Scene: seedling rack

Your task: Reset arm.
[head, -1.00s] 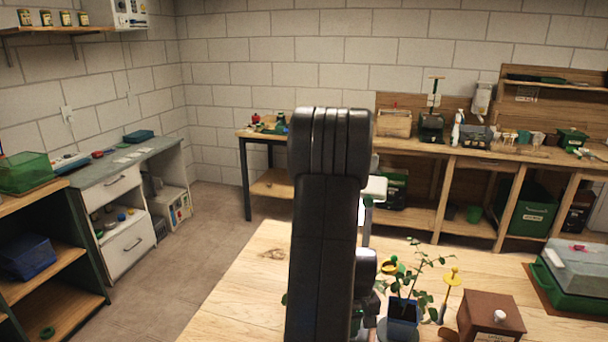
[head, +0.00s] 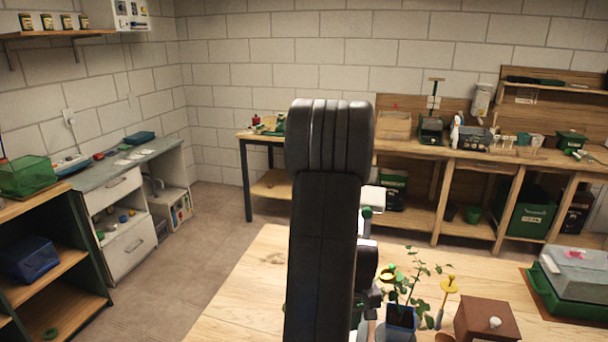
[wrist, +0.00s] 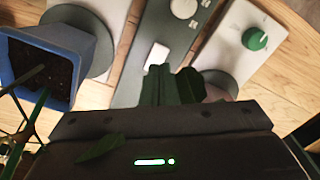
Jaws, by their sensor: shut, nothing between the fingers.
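My arm stands upright in the middle of the head view and hides part of the table behind it. My gripper (wrist: 171,88) shows in the wrist view with its dark green fingers together and nothing between them. It is over a grey panel (wrist: 185,40) with a white dial and a white switch. A blue pot (wrist: 42,62) with dark soil is at the left of the wrist view, apart from the fingers. In the head view the blue pot (head: 401,318) holds a leafy seedling (head: 415,285) just right of my arm.
The wooden table (head: 240,305) also bears a yellow-handled tool (head: 449,287), a brown box (head: 486,318) with a white knob and a green case (head: 575,280) with a grey lid. A white panel with a green knob (wrist: 254,39) is right of the fingers. The table's left part is clear.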

